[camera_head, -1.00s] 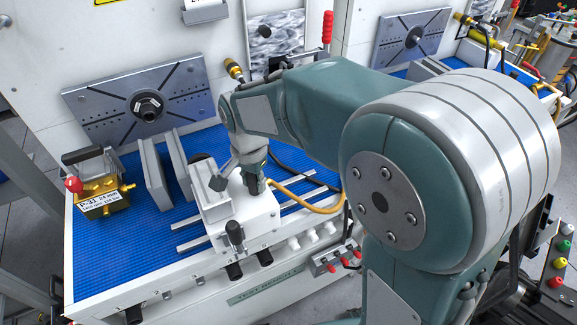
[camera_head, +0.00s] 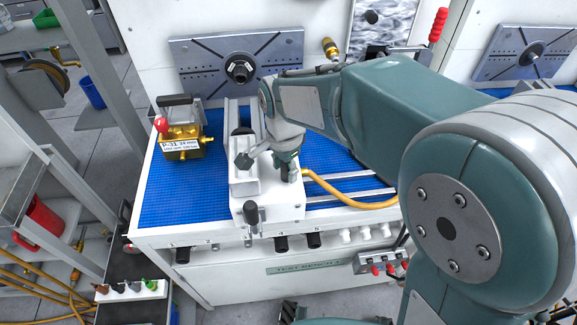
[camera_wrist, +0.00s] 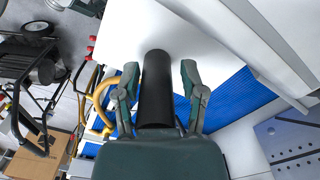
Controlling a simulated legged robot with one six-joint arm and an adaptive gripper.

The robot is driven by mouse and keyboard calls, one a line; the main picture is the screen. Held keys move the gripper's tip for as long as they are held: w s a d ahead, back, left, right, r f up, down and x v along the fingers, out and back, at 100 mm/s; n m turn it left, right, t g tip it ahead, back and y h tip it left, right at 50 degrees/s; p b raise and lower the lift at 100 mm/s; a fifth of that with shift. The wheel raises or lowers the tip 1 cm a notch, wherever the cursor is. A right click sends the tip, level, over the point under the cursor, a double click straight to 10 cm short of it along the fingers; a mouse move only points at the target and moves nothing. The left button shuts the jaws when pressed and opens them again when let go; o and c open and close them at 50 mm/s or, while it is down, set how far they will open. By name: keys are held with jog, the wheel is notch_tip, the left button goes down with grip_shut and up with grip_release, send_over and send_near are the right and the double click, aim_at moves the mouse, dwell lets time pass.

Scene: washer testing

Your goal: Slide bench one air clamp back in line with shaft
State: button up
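The white air clamp (camera_head: 262,208) sits on its rails at the bench front, with a yellow hose at its right side. The shaft (camera_head: 240,68) sticks out of the slotted grey plate (camera_head: 195,62) behind it. In the head view the clamp stands roughly below the shaft, a little to its right; exact alignment cannot be judged. My gripper (camera_head: 290,170) is down at the clamp's top right. In the wrist view my gripper (camera_wrist: 159,75) has its fingers apart on both sides of a black cylindrical handle (camera_wrist: 156,92), with gaps visible beside it.
A brass pump labelled P-31 (camera_head: 180,135) stands left on the blue mat (camera_head: 185,190). Black knobs and white fittings (camera_head: 365,233) line the front edge.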

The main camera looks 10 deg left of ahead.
jog(key=shift+a, duration=0.25)
jog(key=shift+d, duration=0.25)
notch_tip(320, 180, up, 12)
jog(key=shift+w+f, duration=0.1)
dwell(0.4)
dwell(0.6)
jog(key=s+d+r+n+t, duration=0.1)
jog(key=s+d+n, duration=0.1)
jog(key=d, duration=0.5)
jog(key=s+d+r+n+t, duration=0.1)
jog(key=s+d+n+t, duration=0.15)
jog(key=d, duration=0.55)
jog(key=s+d+f+n+t, duration=0.2)
jog(key=s+d+f+n, duration=0.1)
jog(key=s+d, duration=0.5)
jog(key=shift+s+d+f, duration=0.25)
jog(key=shift+s+d, duration=0.1)
jog(key=shift+d, duration=0.2)
